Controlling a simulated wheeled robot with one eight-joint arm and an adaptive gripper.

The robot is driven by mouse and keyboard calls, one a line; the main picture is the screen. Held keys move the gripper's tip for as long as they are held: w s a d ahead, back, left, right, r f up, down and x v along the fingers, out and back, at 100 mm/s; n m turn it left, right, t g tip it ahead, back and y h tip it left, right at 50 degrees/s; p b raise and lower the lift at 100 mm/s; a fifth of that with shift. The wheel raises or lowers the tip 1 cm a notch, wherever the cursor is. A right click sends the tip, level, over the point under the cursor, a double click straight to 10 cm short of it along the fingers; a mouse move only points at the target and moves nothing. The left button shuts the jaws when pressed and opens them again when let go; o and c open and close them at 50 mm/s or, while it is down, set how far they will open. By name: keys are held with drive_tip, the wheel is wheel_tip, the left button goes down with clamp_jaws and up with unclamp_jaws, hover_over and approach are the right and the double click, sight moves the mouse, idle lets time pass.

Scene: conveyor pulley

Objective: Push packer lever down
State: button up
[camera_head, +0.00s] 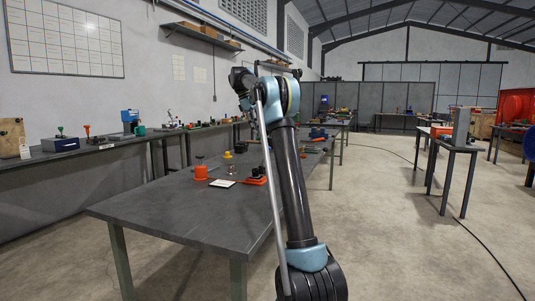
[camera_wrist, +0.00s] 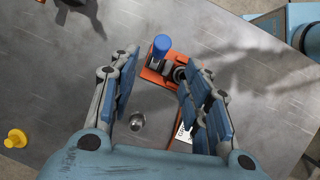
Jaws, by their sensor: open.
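In the wrist view, a small device with an orange base (camera_wrist: 157,78) sits on the grey table below and ahead of my gripper. A blue cylindrical handle (camera_wrist: 162,45) sticks up at its far end, and dark round parts lie beside it. Which part is the packer lever is not certain; the blue handle looks like one. My gripper (camera_wrist: 160,70) is open and empty, its fingers apart on either side of the device in the picture, with no contact visible. In the head view an orange-based device (camera_head: 256,181) shows beside my arm, partly hidden by it.
A round silver knob (camera_wrist: 137,121) and a yellow piece (camera_wrist: 15,138) are also on the table in the wrist view. The table's near part (camera_head: 175,212) is clear.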

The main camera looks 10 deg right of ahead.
sight(265, 156)
drive_tip(key=x, duration=1.3)
drive_tip(key=shift+s+a, duration=0.1)
drive_tip(key=shift+a, duration=0.05)
clamp_jaws()
